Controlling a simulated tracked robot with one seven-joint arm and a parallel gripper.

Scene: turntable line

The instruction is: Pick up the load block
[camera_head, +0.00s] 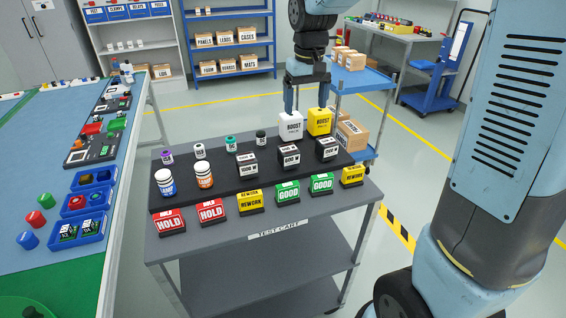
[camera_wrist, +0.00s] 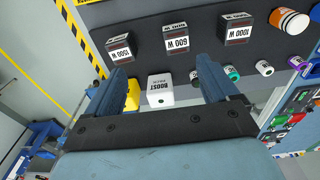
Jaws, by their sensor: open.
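Several black blocks with white watt labels, which fit the name load block, stand in a row on the cart's black raised board. They are the 1000 W block (camera_head: 246,165), the 600 W block (camera_head: 289,159) and the 1500 W block (camera_head: 326,149). The wrist view shows them at the top: 1500 W (camera_wrist: 118,50), 600 W (camera_wrist: 177,37) and 1000 W (camera_wrist: 237,31). My gripper (camera_head: 306,105) is open and empty at the cart's far edge, above the white BOOST block (camera_head: 291,127) and yellow BOOST block (camera_head: 319,122). The wrist view shows my gripper (camera_wrist: 165,88) with the white BOOST block between its fingers in the picture.
Small capped bottles and two larger bottles (camera_head: 204,175) stand left of the blocks. HOLD, REWORK and GOOD signs (camera_head: 250,202) line the test cart's (camera_head: 276,231) front. A blue-topped bench (camera_head: 62,125) with trays is at left. A blue shelf cart (camera_head: 362,78) stands behind.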

